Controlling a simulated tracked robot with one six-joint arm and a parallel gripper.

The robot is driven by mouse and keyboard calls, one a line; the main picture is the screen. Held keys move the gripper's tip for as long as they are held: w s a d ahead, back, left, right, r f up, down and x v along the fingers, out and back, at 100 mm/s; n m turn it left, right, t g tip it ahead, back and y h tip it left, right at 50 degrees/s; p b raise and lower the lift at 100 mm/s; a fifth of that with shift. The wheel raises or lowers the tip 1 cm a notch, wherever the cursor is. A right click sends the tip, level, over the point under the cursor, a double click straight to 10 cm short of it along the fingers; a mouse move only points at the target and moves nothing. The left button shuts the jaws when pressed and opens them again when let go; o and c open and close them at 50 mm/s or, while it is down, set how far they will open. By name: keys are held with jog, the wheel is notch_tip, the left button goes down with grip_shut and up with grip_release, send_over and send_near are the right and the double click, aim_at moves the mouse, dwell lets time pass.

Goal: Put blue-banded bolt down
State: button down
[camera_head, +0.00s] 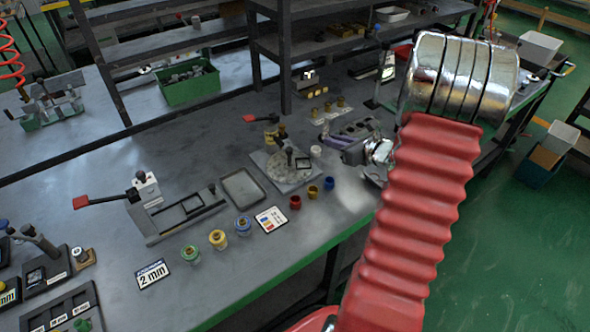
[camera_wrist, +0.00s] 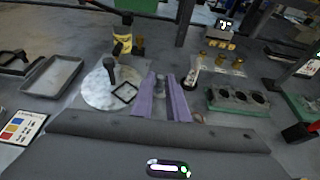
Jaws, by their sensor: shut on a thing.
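A small blue cup (camera_head: 328,183) stands beside yellow and red cups.
A round pale fixture (camera_wrist: 103,90) with a black lever lies left of my fingers. An empty grey tray (camera_head: 243,187), a colour card (camera_head: 271,219) and a red-handled clamp (camera_head: 160,205) occupy the bench. A block with holes (camera_wrist: 238,100) lies right. Bare bench shows near the front edge.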

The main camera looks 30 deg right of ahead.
send_over(331, 172)
jog(key=shift+f, duration=2.95)
jog(key=shift+f, duration=2.05)
jog(key=shift+f, duration=0.1)
jog(key=c, duration=2)
grip_release()
jog(key=v, duration=1.2)
